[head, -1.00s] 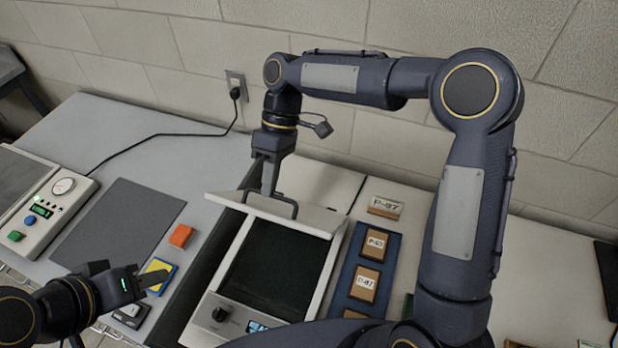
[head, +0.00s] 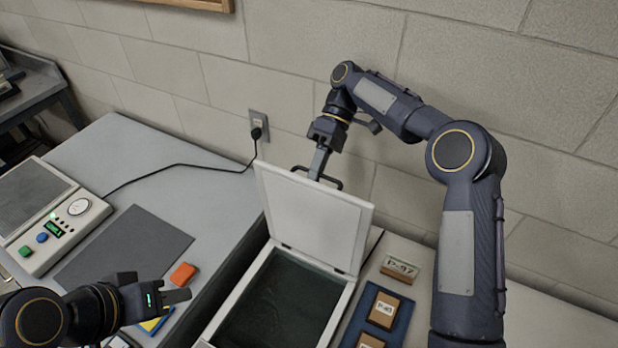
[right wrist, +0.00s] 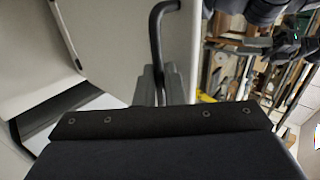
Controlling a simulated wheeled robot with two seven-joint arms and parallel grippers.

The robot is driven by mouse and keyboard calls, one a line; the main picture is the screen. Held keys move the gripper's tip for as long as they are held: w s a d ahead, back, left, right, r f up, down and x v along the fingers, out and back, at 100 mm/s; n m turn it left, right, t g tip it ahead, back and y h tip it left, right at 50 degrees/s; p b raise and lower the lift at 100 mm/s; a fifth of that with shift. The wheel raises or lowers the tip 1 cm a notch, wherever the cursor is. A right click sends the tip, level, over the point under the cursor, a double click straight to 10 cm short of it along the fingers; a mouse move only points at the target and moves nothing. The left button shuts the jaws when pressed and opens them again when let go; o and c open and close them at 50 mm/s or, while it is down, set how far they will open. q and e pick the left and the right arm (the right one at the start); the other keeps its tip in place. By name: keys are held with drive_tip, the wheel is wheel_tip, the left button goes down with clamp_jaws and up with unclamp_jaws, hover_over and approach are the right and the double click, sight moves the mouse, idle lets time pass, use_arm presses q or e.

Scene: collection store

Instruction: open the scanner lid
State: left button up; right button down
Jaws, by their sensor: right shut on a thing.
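The scanner (head: 342,300) has a pale frame around a dark bed. Its white lid (head: 315,215) is raised steeply on the hinges at the back of the bed, with its pale inner face toward me. My right gripper (head: 318,174) is shut on the dark lid handle (head: 335,183) behind the lid's top edge. In the right wrist view the gripper fingers (right wrist: 155,85) meet the dark handle bar (right wrist: 156,35) beside the pale lid (right wrist: 115,45). My left gripper (head: 182,296) is low at the left, apart from the scanner; its jaw gap is not clear.
An orange block (head: 184,273) and a partly hidden yellow-and-blue item (head: 152,324) lie near my left gripper. A grey mat (head: 125,250) and a device with a dial (head: 79,207) are further left. A blue tray (head: 362,318) with labelled blocks stands right of the scanner. A wall is behind.

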drive_tip(key=shift+w+d+f, duration=0.15)
drive_tip(key=shift+d+f, duration=0.1)
drive_tip(key=shift+f, duration=0.45)
drive_tip(key=c, duration=1.6)
unclamp_jaws()
drive_tip(key=shift+w, duration=0.1)
drive_tip(key=shift+o, duration=0.4)
drive_tip(key=shift+r, duration=0.15)
drive_tip(key=shift+a+r, duration=0.15)
drive_tip(key=shift+r, duration=0.1)
